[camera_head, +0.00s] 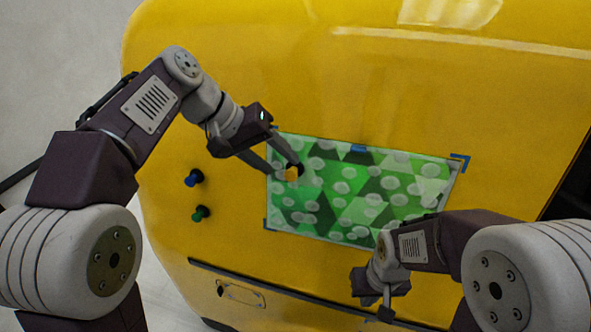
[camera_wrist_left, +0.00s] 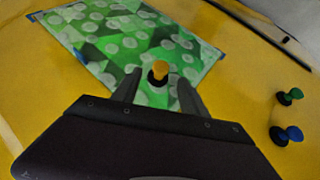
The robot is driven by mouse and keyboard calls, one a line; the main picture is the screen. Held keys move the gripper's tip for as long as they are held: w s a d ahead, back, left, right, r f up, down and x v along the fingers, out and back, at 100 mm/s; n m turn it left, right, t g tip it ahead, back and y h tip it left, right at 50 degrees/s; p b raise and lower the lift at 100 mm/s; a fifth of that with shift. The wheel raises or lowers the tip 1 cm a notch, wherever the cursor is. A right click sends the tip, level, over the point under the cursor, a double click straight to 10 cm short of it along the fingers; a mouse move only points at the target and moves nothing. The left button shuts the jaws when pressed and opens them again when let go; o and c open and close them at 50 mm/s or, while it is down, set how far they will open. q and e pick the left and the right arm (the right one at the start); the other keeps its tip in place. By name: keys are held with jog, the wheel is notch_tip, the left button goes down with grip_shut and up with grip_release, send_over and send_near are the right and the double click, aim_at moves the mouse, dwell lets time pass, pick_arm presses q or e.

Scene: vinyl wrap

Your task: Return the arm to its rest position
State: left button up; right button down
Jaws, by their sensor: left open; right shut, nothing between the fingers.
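My left gripper (camera_head: 283,169) is open at the left edge of the green patterned vinyl sheet (camera_head: 345,212) on the yellow panel. A yellow-topped knob (camera_wrist_left: 159,70) stands on the sheet, between or just beyond the left fingertips in the left wrist view; I cannot tell whether they touch it. In the head view the knob (camera_head: 291,173) is partly hidden by a finger. The sheet also fills the upper left of the left wrist view (camera_wrist_left: 90,35). My right gripper (camera_head: 386,306) is shut and empty, below the sheet's lower edge.
A blue knob (camera_head: 194,177) and a green knob (camera_head: 201,213) stand on the yellow panel (camera_head: 240,60) left of the sheet. Blue tape marks (camera_head: 460,162) show at the sheet's corners. A dark strip (camera_head: 290,292) runs below. The panel above the sheet is clear.

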pick_arm(q)
jog(key=v, duration=0.5)
jog(key=s+a+f+n+g+y+b, duration=0.15)
jog(key=f+b, duration=0.45)
jog(key=f, duration=0.6)
jog(key=s+a+f+g+b, duration=0.1)
jog(key=s+f+b, duration=0.35)
jog(key=f, duration=0.75)
jog(key=s+a+f+y+b, duration=0.1)
jog(key=s+a+f+b, duration=0.1)
jog(key=f, duration=0.6)
jog(key=s+a+f+y+b, duration=0.1)
jog(key=s+a+f+y, duration=0.1)
jog(key=f, duration=0.7)
jog(key=s+a+f+y+b, duration=0.2)
jog(key=s+a+f, duration=0.2)
jog(key=a+f, duration=0.2)
jog(key=shift+s+f+t+b, duration=0.25)
jog(key=shift+f+t+b, duration=0.1)
jog(key=shift+f, duration=0.9)
